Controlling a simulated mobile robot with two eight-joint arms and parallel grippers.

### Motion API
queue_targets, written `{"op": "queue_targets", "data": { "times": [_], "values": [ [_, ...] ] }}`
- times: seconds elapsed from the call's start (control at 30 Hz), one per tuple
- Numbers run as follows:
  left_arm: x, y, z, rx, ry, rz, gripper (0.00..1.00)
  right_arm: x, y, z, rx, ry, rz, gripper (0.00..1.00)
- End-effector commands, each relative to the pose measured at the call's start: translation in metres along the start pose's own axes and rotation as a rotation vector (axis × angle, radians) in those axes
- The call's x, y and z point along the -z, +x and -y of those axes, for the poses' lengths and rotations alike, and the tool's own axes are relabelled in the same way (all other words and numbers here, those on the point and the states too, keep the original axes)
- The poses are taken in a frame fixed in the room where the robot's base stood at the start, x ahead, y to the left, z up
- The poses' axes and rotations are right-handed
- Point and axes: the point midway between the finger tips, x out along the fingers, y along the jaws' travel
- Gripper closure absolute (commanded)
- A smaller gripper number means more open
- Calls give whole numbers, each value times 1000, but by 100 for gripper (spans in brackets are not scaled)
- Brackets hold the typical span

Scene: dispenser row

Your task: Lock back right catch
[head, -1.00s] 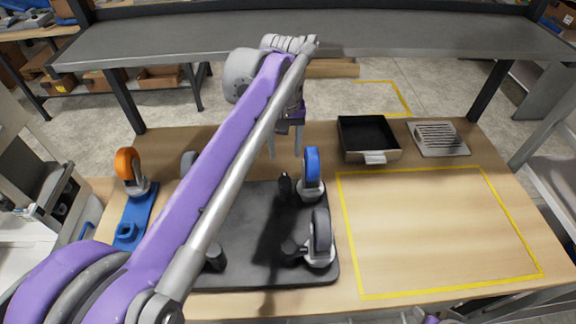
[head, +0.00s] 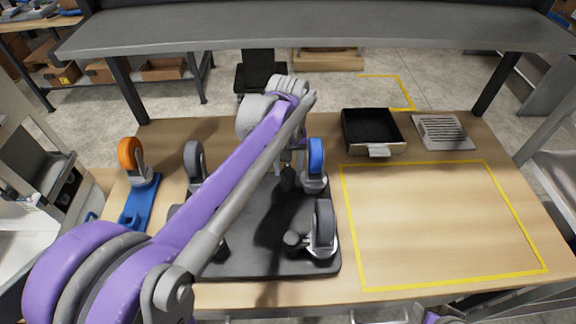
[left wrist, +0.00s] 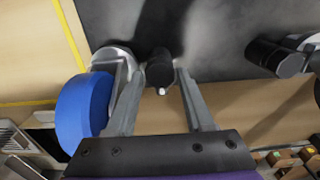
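A black cart base (head: 262,262) lies on the wooden bench with casters at its corners. The back right caster (head: 316,160) has a blue wheel, also large at the left of the left wrist view (left wrist: 84,112). Beside it stands the black back right catch (head: 288,181), seen in the left wrist view (left wrist: 160,68) between my fingertips. My left gripper (left wrist: 159,80) is open, one finger on each side of the catch with small gaps; contact is not clear. In the head view my left arm partly covers this gripper.
A grey-wheeled caster (head: 323,228) and its catch (head: 294,240) are at the front right. An orange-wheeled caster (head: 131,158) on a blue holder stands left. A black tray (head: 371,131) and slotted plate (head: 442,131) sit back right. The yellow-outlined area (head: 440,225) is clear.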

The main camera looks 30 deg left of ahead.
Motion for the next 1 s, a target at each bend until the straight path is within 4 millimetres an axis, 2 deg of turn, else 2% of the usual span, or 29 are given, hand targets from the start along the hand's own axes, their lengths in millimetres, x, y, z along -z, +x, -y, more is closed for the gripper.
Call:
{"op": "queue_targets", "data": {
  "times": [0.03, 0.27, 0.67, 1.0],
  "values": [
    [0, 0, 0, 0, 0, 0, 58, 0, 0, 0, 0, 0, 0, 50],
    [0, 0, 0, 0, 0, 0, 99, 0, 0, 0, 0, 0, 0, 50],
    [0, 0, 0, 0, 51, 0, 100, 0, 0, 0, 0, 0, 0, 50],
    [0, 0, -1, 0, 289, 1, 100, 0, 0, 0, 0, 0, 0, 50]
  ]
}}
